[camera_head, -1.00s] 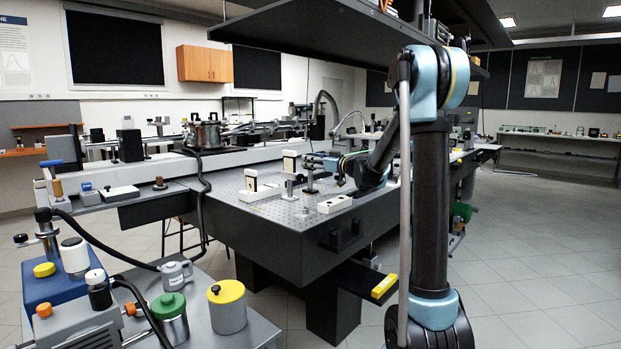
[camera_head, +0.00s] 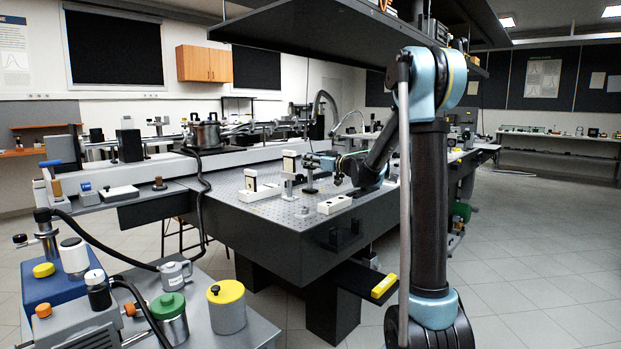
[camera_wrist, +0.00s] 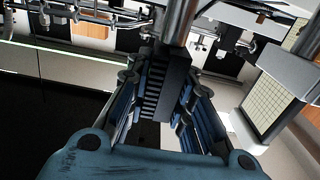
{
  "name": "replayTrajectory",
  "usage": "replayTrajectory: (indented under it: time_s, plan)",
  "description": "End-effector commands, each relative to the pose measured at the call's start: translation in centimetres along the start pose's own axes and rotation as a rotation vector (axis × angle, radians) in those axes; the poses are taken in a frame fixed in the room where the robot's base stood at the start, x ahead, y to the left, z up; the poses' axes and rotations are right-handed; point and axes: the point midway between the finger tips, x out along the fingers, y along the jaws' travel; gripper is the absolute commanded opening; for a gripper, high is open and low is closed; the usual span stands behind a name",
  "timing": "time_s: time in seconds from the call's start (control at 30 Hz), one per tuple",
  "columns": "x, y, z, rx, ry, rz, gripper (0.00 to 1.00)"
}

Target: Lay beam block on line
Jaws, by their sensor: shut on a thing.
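My gripper (camera_wrist: 160,95) is shut on a dark block, which I take to be the beam block (camera_wrist: 176,80), in the wrist view. The ribbed finger pad shows at the block's left, and a metal post rises beyond it at the top. The block's lower end is hidden between the fingers. In the head view my gripper (camera_head: 311,161) is small, over the perforated optical table (camera_head: 265,212). A dark upright piece (camera_head: 310,180) shows just below it. I cannot tell whether it touches the table. The line cannot be made out.
A pale-framed card (camera_head: 251,180) on a white base stands left of my gripper, and another card (camera_head: 289,163) stands close by. A white block (camera_head: 334,204) lies near the table's front edge. A dark shelf (camera_head: 330,25) hangs overhead. A gridded plate (camera_wrist: 272,105) is close at right.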

Motion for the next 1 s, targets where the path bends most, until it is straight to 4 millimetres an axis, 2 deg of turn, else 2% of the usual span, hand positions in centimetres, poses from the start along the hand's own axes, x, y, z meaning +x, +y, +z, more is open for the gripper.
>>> replayTrajectory:
  time_s: [1.0]
  plan:
    - [0.0, 0.0, -5.5, 0.000, 0.000, 0.000, 0.00]
